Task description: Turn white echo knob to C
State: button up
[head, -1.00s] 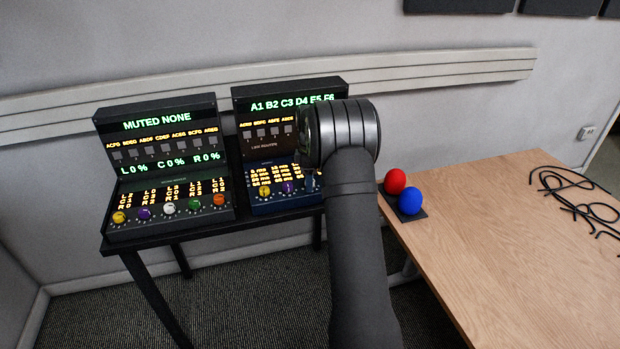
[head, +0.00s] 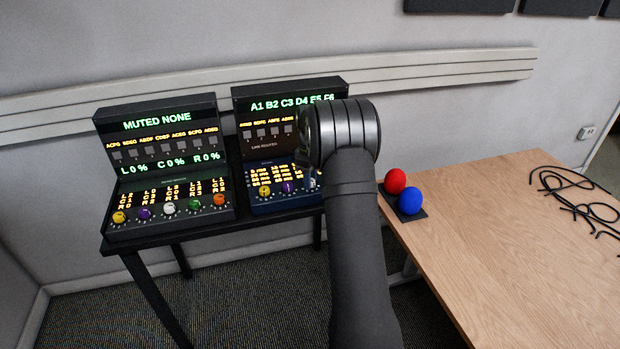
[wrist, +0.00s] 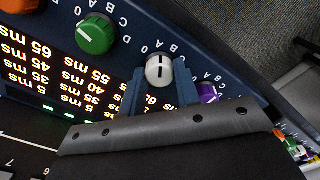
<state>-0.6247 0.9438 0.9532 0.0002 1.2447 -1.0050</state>
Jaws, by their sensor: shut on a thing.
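The white echo knob (wrist: 159,70) is on the blue right-hand console, seen upside down in the wrist view. Letters run in an arc above it in that picture. Its short dark mark runs roughly up and down there, near the B; I cannot tell the exact setting. My gripper (wrist: 160,88) has one blue-grey finger on each side of the knob and is shut on it. In the head view my wrist and arm cover the right part of the blue console (head: 280,207), and the gripper's hold on the knob is not clear there.
A green knob (wrist: 95,34) and a purple knob (wrist: 208,93) flank the white one. A second console (head: 170,228) with several coloured knobs stands left. Red (head: 395,181) and blue (head: 411,201) balls and black cables (head: 575,205) lie on the wooden table (head: 500,240).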

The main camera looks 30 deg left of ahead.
jog(key=m, duration=1.2)
jog(key=shift+m, duration=0.4)
dwell(0.3)
jog(key=o, duration=1)
jog(key=shift+c, duration=0.2)
jog(key=shift+r, duration=0.1)
notch_tip(320, 180, up, 17)
jog(key=shift+r, duration=0.15)
